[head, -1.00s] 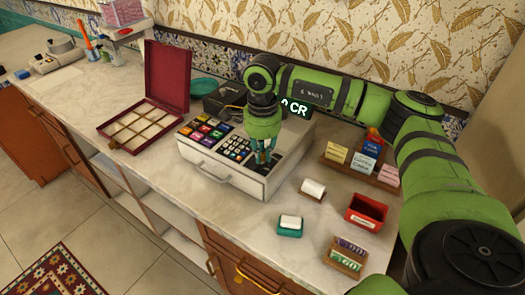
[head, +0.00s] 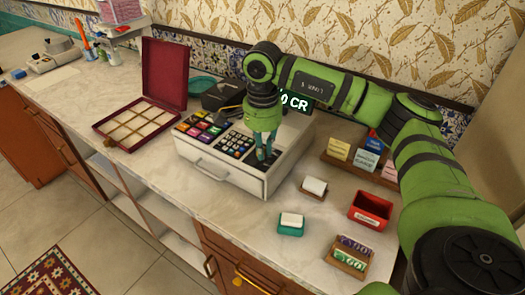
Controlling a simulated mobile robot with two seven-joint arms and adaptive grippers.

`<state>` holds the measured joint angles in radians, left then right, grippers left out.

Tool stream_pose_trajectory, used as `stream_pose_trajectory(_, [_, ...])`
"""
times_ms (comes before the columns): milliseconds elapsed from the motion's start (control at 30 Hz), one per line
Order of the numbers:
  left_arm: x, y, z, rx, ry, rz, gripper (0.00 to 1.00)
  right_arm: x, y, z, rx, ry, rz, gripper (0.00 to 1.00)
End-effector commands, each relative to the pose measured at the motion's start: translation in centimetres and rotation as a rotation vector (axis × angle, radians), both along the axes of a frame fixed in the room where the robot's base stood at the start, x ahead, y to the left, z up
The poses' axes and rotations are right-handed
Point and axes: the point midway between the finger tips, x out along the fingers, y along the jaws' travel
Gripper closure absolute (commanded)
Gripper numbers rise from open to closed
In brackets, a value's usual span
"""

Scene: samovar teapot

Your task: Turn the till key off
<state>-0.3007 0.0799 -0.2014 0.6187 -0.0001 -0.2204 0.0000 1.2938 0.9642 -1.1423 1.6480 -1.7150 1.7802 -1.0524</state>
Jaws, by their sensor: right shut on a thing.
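The till (head: 215,166) is a white cash register with coloured and dark keys on top and a lit display (head: 298,102) ending in "0 CR". It stands on the marble counter. My right gripper (head: 264,152) points down onto the right part of the till's top, right of the dark number keys (head: 235,145). Its fingers are closed together on something small at the till's surface. The till key itself is hidden by the fingers, so I cannot tell its angle. My left gripper is out of view.
An open red box (head: 131,122) with compartments stands left of the till. At the right are a card rack (head: 345,168), a red tray (head: 371,210), a teal holder (head: 291,227) and a wooden sign holder (head: 346,262). The counter before the till is clear.

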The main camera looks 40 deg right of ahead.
Motion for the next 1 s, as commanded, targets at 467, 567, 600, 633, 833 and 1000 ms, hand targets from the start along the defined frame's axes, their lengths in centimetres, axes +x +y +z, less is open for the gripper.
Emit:
stream_pose_trajectory(467, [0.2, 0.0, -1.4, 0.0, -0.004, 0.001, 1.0, 0.1, 0.0, 0.1, 0.004, -0.004, 0.257, 1.0])
stream_pose_trajectory(567, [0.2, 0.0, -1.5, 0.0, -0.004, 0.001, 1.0, 0.1, 0.0, 0.1, 0.004, -0.004, 0.278, 1.0])
stream_pose_trajectory(600, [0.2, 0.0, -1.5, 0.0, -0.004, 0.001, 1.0, 0.1, 0.0, 0.1, 0.004, -0.004, 0.283, 1.0])
stream_pose_trajectory(633, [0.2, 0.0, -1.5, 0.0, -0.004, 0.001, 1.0, 0.1, 0.0, 0.1, 0.004, -0.004, 0.286, 1.0])
stream_pose_trajectory(833, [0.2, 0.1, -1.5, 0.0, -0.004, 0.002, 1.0, 0.1, 0.0, 0.2, 0.004, -0.004, 0.294, 1.0])
stream_pose_trajectory(1000, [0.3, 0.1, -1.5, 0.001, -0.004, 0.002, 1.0, 0.1, 0.0, 0.2, 0.003, -0.005, 0.294, 1.0])
